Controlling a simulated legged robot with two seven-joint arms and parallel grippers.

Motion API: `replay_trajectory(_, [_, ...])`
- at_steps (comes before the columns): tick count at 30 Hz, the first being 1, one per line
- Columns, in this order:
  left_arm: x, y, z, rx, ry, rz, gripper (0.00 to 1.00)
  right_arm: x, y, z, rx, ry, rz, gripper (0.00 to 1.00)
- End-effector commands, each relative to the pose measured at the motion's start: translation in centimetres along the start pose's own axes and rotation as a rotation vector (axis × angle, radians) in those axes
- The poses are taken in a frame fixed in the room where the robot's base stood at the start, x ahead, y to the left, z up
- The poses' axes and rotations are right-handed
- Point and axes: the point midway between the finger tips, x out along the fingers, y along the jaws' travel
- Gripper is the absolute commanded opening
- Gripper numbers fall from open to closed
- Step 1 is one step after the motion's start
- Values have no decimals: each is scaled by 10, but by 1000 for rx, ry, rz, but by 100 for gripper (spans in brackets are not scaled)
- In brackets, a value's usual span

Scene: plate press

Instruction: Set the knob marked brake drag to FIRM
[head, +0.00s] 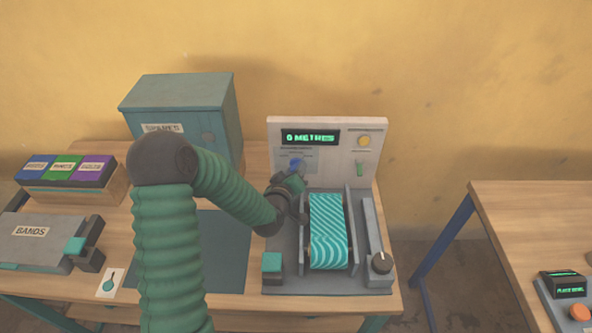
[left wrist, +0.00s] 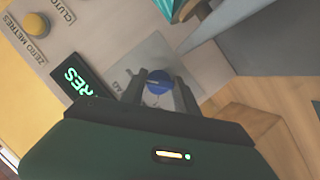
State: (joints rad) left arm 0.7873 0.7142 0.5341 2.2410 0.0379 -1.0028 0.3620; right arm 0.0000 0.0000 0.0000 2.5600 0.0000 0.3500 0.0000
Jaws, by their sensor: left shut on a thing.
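A blue knob (head: 296,162) sits on the lower left of the machine's upright pale panel (head: 330,157). It also shows in the left wrist view (left wrist: 157,80), between the two dark fingers. My left gripper (left wrist: 157,92) is shut on this knob. In the head view my left gripper (head: 295,181) reaches the panel from the front and partly covers the knob. The label beside the knob is too small or too covered to read, and I cannot tell the pointer's setting. A dark knob (head: 381,262) with a pale pointer mark stands at the machine's front right. My right gripper is not in view.
The display (head: 310,137) reads 0 METRES. A yellow button (head: 364,141) and a green lever (head: 359,168) are on the panel's right. A teal striped band (head: 328,240) stands below the panel. A teal spares cabinet (head: 178,108) is behind my arm.

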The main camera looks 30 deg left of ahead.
Motion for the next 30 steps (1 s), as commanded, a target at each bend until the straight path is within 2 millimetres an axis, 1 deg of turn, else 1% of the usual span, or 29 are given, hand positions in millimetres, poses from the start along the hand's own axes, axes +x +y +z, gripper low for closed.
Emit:
replay_trajectory(1, [1, 0, -6, 4, 15, -1, 0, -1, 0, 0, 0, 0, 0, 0])
replay_trajectory(11, [1, 1, -7, 7, 16, -1, 0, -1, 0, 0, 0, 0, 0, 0])
replay_trajectory(12, [1, 1, -7, 7, 16, 0, 38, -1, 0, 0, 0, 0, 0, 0])
replay_trajectory(17, [1, 1, -5, 6, 11, -1, 58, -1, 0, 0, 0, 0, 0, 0])
replay_trajectory(26, [0, 1, -2, 6, 4, 0, 58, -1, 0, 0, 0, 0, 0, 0])
replay_trajectory(29, [-10, 2, -2, 7, 2, -1, 58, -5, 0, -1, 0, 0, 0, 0])
replay_trajectory(30, [-17, 2, -3, 8, 2, -2, 58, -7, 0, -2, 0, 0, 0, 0])
